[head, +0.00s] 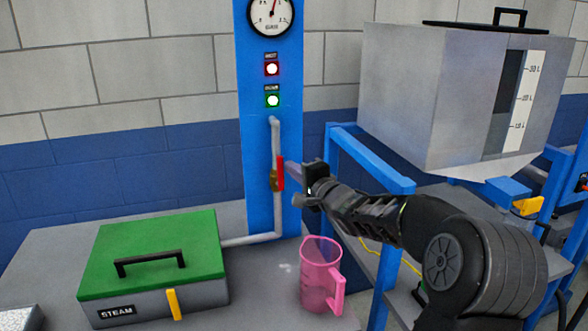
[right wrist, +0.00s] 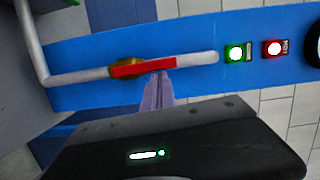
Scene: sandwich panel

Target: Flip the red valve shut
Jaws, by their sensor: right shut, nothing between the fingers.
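The red valve handle (head: 281,172) sits on a brass valve body (head: 273,181) in the grey pipe on the blue panel. The handle lies nearly along the vertical pipe, and in the right wrist view the handle (right wrist: 145,68) runs nearly in line with it, slightly tilted. My right gripper (head: 290,172) is shut and empty, just right of the handle. In the right wrist view its fingertips (right wrist: 161,76) reach the handle's lower edge; I cannot tell if they touch. My left gripper is not in view.
A green-lidded steam box (head: 150,250) stands at left on the grey bench. A pink jug (head: 320,275) stands below my right arm. A grey tank (head: 430,95) sits on a blue frame (head: 375,160) at right. A gauge (head: 271,14) and lit red and green lamps are above the valve.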

